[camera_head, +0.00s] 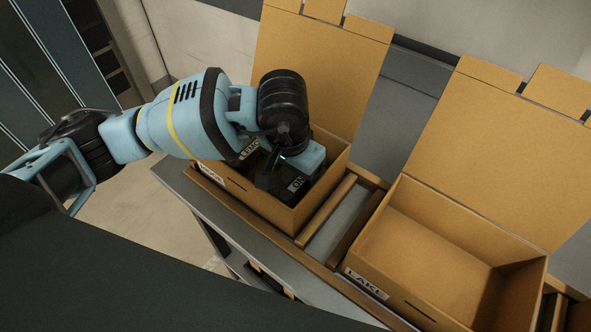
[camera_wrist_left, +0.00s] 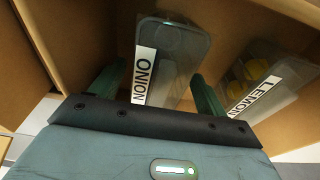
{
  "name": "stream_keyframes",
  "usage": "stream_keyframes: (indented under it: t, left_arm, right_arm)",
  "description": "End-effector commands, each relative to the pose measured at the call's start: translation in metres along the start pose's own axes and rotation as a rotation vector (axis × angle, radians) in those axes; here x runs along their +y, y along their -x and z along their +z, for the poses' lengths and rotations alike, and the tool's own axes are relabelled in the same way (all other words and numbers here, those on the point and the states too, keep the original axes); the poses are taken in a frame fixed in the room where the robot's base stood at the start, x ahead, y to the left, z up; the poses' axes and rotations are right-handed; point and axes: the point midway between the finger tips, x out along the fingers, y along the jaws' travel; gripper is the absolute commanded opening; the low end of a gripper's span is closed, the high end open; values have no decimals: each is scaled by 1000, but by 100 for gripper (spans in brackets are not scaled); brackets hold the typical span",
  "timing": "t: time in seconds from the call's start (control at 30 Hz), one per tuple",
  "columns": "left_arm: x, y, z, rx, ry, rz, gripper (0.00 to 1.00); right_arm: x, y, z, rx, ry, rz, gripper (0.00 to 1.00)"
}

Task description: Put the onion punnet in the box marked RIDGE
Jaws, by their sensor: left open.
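In the left wrist view the punnet (camera_wrist_left: 175,65) lies between the two green fingers of my left gripper (camera_wrist_left: 160,75). The gripper, also in the head view (camera_head: 282,172), is open and reaches down into the box, one finger on each side of the punnet. I cannot tell whether they touch it. My arm partly covers the left box's front label, which I cannot read. My right gripper is out of view.
A lemon punnet (camera_wrist_left: 257,88) lies beside the onion punnet in the same box. The left box's walls surround my gripper closely.

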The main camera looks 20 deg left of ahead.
Motion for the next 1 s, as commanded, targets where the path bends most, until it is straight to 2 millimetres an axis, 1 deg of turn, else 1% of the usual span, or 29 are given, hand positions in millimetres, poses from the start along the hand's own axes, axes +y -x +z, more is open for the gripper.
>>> stream_keyframes:
  t: [0.03,0.17,0.5,0.6,0.8,1.0]
  left_arm:
    - [0,4,-1,2,0,0,76]
    - [0,17,-2,6,0,1,76]
    - [0,84,-2,5,-1,0,76]
    - [0,100,-1,5,0,0,76]
    - [0,119,-1,2,-1,0,76]
    - [0,123,0,0,0,0,76]
  right_arm:
    - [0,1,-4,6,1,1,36]
    - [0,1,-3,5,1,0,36]
    - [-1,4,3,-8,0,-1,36]
    - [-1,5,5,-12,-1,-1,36]
    - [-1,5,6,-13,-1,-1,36]
    - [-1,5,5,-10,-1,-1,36]
